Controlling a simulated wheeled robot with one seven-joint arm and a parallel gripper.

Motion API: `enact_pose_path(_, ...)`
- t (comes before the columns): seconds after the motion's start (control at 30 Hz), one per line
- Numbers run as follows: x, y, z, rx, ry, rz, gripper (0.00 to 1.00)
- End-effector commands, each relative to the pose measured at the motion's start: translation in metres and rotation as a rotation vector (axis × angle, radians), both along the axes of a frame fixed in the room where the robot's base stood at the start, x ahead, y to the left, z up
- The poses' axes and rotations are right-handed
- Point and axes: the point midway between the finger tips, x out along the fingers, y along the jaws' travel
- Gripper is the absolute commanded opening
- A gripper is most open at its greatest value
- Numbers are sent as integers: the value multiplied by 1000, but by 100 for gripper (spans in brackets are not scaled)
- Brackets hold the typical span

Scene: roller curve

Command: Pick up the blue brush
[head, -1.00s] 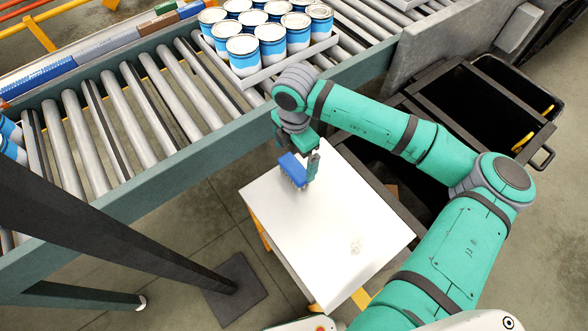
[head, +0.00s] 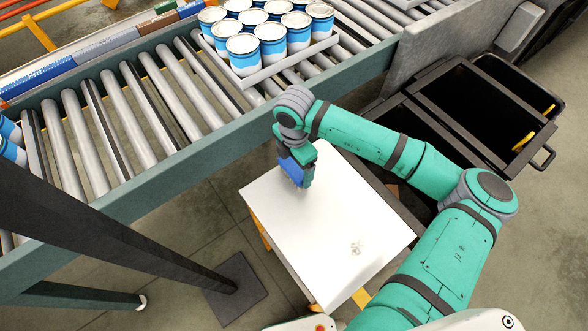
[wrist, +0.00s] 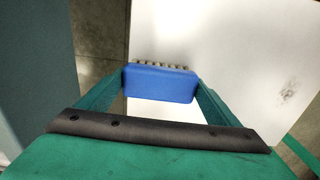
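The blue brush (wrist: 160,84) is on or just above the white tabletop (wrist: 228,40); any gap under it is hidden. Its grey bristles show along its far edge in the wrist view. In the head view, the brush (head: 292,171) is partly covered by my gripper (head: 297,168), which points down at the table's far left part. In the wrist view, the fingers of my gripper (wrist: 160,88) are spread wide, one at each end of the brush. No clear gap shows between fingertips and brush, and I cannot see whether they press on it.
A roller conveyor (head: 130,120) runs behind the table, with a tray of blue-and-white cans (head: 271,42) on it. A black cart (head: 470,105) stands at the right. A dark post (head: 110,220) crosses the left front. The rest of the tabletop is clear except for a faint mark.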

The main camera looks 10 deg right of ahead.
Motion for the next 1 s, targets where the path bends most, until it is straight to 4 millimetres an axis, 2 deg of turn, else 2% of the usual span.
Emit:
enact_pose_path(0.07, 0, 0, 0, 1, 0, 0, 58)
enact_pose_path(0.37, -1, -5, 4, 0, -1, -9, 57)
enact_pose_path(0.6, 0, 0, 31, -1, -3, 3, 57)
enact_pose_path(0.87, -34, -10, 74, -2, -3, 2, 57)
enact_pose_path(1.0, -58, -17, 96, -3, -1, 1, 57)
